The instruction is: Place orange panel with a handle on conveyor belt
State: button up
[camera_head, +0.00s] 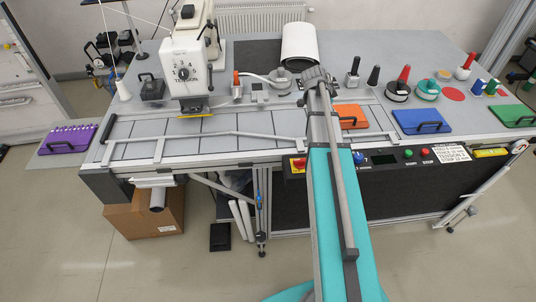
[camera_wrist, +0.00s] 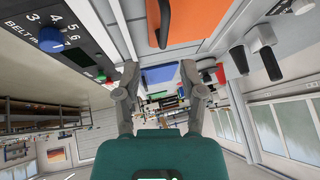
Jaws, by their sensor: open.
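The orange panel (camera_head: 351,116) lies flat on the grey table, just right of the end of the conveyor belt (camera_head: 190,128). My arm hides its left part in the head view. Its dark handle (camera_head: 349,122) shows near the front edge. In the wrist view the orange panel (camera_wrist: 196,22) fills the top, with the handle (camera_wrist: 163,20) hanging into view. My gripper (camera_wrist: 161,72) has its two fingers spread apart with nothing between them, and the panel is apart from them. In the head view my arm hides the fingertips.
A blue panel (camera_head: 422,121) and a green panel (camera_head: 513,115) lie to the right; a purple panel (camera_head: 68,139) lies at far left. A white machine (camera_head: 186,65) stands over the belt. A rail (camera_head: 215,135) runs along it. Control knobs and buttons line the table front.

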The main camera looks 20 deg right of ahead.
jog(key=s+a+f+n+y, duration=0.1)
jog(key=s+a+n, duration=0.4)
jog(key=a, duration=0.6)
jog(key=s+a+f+n+y, duration=0.1)
jog(key=s+a+n+y, duration=0.2)
jog(key=s+a+n, duration=0.2)
jog(key=s+a+f+n+g+y, duration=0.1)
jog(key=s+a+n, duration=0.4)
jog(key=a+n, duration=0.5)
jog(key=a+y, duration=0.1)
jog(key=a, duration=0.7)
jog(key=shift+s+n+y, duration=0.3)
jog(key=shift+y, duration=0.1)
